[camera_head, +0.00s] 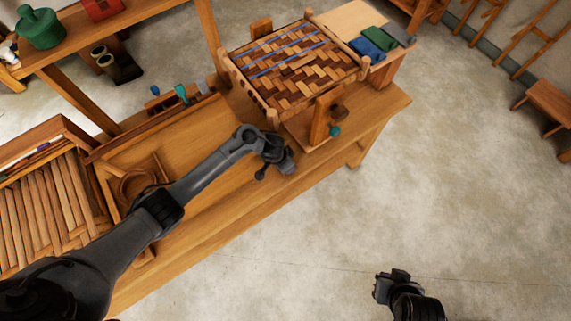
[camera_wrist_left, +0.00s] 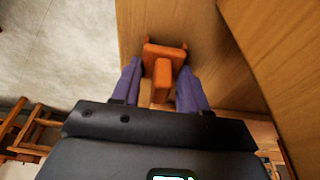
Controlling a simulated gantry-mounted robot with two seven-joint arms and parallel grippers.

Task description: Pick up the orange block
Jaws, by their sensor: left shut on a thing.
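In the left wrist view an orange block (camera_wrist_left: 163,60) sits between the two purple fingers of my left gripper (camera_wrist_left: 160,82), which is shut on it. Its wider top and a narrower stem show, with wood behind it. In the head view my left gripper (camera_head: 277,160) is over the front part of the workbench (camera_head: 225,195). There I cannot make out the block, which the gripper seems to hide. I cannot tell whether the block still touches the wood. My right gripper (camera_head: 392,283) is over the bare floor at lower right, and its jaws are too small to read.
A woven seat frame (camera_head: 295,68) stands at the back of the bench, with a wooden upright (camera_head: 320,117) in front of it. A wooden tray (camera_head: 133,185) lies left of my left gripper. Blue and green blocks (camera_head: 372,42) lie at the back right.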

